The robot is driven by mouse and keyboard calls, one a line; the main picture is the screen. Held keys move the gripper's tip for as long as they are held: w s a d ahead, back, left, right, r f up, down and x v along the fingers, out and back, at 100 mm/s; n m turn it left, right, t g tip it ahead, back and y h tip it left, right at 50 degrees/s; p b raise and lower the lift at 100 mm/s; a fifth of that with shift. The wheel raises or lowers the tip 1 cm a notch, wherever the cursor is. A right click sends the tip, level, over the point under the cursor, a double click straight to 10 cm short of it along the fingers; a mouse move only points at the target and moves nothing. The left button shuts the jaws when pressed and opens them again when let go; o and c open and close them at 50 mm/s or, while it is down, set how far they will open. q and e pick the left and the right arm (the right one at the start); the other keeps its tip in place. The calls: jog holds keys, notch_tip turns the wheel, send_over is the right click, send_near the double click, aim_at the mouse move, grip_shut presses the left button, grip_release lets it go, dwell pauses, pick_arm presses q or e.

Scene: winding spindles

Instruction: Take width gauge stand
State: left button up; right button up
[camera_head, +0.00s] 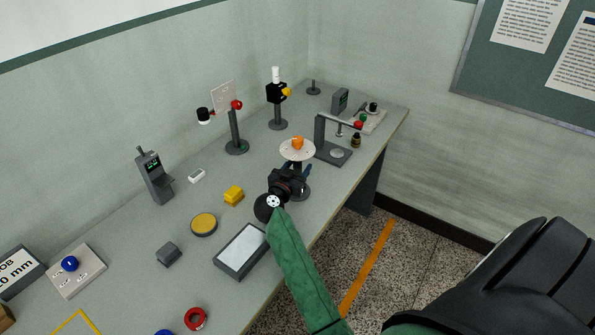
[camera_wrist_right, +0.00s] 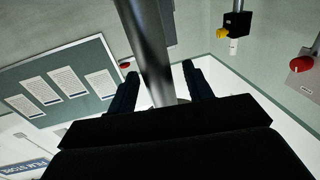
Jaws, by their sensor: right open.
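A grey stand with a pale round plate (camera_head: 294,152) and an orange piece (camera_head: 297,143) on top rises near the table's front edge. I take it as the width gauge stand, but I see no label on it. My right gripper (camera_head: 301,170) is at its post, below the plate. In the right wrist view, the grey post (camera_wrist_right: 148,50) runs between the two dark fingers of the open gripper (camera_wrist_right: 161,85). Gaps show beside the post, and I see no clear grip on it. The gripper hides part of the post in the head view. My left gripper is not in view.
A grey C-shaped frame (camera_head: 322,134) stands just right of the plate. Behind are a post with a red knob (camera_head: 236,104) and a black-headed stand (camera_head: 277,92). A yellow block (camera_head: 233,194), a yellow disc (camera_head: 204,223) and a tray (camera_head: 228,266) lie left.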

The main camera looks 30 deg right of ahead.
grip_shut()
jog(key=shift+r, duration=0.15)
